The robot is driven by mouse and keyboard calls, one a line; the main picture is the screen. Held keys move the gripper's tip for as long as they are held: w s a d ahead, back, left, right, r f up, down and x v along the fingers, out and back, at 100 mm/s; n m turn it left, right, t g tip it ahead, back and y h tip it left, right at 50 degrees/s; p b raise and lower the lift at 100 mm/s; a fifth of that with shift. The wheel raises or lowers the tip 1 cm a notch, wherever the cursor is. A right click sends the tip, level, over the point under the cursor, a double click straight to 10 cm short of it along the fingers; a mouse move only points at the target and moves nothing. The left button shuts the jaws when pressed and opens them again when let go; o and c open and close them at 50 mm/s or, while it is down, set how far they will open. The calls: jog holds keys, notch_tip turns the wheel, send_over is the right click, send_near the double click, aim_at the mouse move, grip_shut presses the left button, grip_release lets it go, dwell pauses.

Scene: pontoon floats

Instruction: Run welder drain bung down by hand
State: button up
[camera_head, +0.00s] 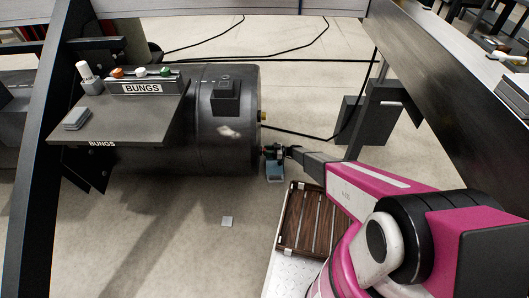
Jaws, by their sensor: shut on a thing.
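A dark cylindrical float (225,140) lies on its side, with its end face turned to the right. My gripper (267,152) reaches in from the right and is at the low part of that end face. It is shut on the drain bung, which is small and mostly hidden by the fingers. I cannot tell how far the bung sits in its hole. A small brass-coloured fitting (262,115) sticks out of the end face above my gripper.
A grey shelf (125,122) marked BUNGS holds orange, white and green bungs (140,72) and a white bottle (88,75). A blue-grey block (275,172) is just below my gripper. A brown slatted crate (310,225) stands nearby. Dark beams frame both sides.

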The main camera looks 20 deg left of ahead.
jog(key=m, duration=1.1)
jog(key=shift+s+m, duration=0.2)
jog(key=shift+m, duration=0.2)
jog(key=shift+a+r+m, duration=0.1)
jog(key=shift+m, duration=5.9)
